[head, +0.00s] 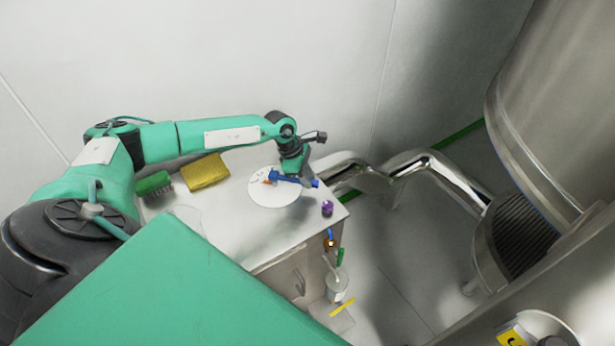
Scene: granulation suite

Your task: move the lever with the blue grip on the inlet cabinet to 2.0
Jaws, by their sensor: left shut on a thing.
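The inlet cabinet (245,245) has a white top with a round white dial plate (262,194) near its far right part. A lever with a blue grip (284,177) lies across the dial, with a small orange part at its left end. My left gripper (298,178) reaches down from above and is shut on the blue grip. The gripper and wrist cover part of the lever and dial. The dial's numbers are too small to read, so I cannot tell the lever's setting. My right gripper is not in view.
A yellow sponge-like block (205,172) and a green brush-like item (154,183) lie at the cabinet's back left. A purple knob (327,208) stands near its right corner. Shiny pipes (430,165) run behind to a large steel vessel (560,100).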

